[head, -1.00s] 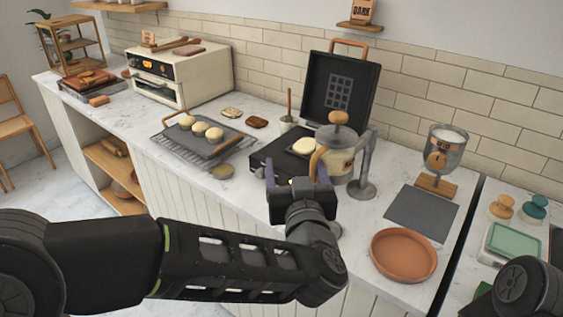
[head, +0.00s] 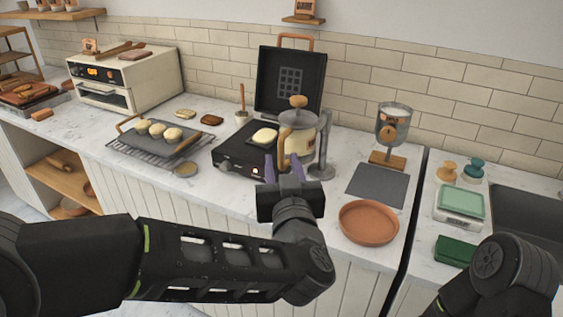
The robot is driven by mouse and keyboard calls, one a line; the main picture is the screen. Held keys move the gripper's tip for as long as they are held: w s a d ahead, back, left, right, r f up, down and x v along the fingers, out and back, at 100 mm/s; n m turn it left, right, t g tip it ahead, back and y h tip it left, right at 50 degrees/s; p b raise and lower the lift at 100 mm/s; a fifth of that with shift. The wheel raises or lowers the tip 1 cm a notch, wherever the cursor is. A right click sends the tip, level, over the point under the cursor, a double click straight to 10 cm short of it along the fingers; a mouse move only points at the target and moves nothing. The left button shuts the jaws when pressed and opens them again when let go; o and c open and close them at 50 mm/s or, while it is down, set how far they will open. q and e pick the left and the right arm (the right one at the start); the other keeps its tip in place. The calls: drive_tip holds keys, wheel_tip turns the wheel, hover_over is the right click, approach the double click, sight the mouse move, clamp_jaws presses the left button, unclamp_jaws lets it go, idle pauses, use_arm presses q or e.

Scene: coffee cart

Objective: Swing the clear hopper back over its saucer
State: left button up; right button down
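The clear hopper (head: 299,141), with a grey lid, wooden knob and pale contents, is carried beside a grey post (head: 324,150) at the black griddle's (head: 236,166) right edge. Its wooden handle (head: 282,138) faces left. My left gripper (head: 284,172) is in front of the hopper, its two purple fingers apart and the handle behind the gap between them. I cannot tell whether they touch it. The fingers hide the hopper's lower left side. I cannot make out a saucer under it. My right arm shows at the lower right; its gripper is out of view.
A terracotta dish (head: 369,223) and a dark grey mat (head: 377,186) lie to the right. A second clear container (head: 394,119) stands on a wooden base behind the mat. The griddle's black lid (head: 290,82) stands open. A tray of buns (head: 156,140) lies left.

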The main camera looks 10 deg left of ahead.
use_arm(q)
drive_tip(key=v, duration=0.6)
drive_tip(key=shift+s+a+b, duration=0.15)
drive_tip(key=shift+s+b, duration=0.15)
drive_tip(key=shift+b, duration=0.1)
drive_tip(key=w+d+f+m+g+h, duration=0.2)
drive_tip(key=d+f+h, duration=0.55)
drive_tip(key=d, duration=0.25)
wheel_tip(320, 180, down, 13)
drive_tip(key=d+m+g+h, duration=0.1)
drive_tip(key=g+h, duration=0.1)
drive_tip(key=g, duration=0.2)
drive_tip(key=s+a+f+g, duration=0.2)
drive_tip(key=s+f+g, duration=0.15)
drive_tip(key=f, duration=0.55)
drive_tip(key=s+a+f+g, duration=0.2)
drive_tip(key=s+f+g, duration=0.15)
drive_tip(key=f, duration=0.65)
drive_tip(key=s+a+f+n+g, duration=0.1)
drive_tip(key=s+a+f+g, duration=0.1)
drive_tip(key=s+a+f, duration=0.2)
drive_tip(key=s+a+f+n+g+y, duration=0.1)
drive_tip(key=s+a+f, duration=0.4)
drive_tip(key=s+f, duration=0.6)
drive_tip(key=shift+g, duration=0.6)
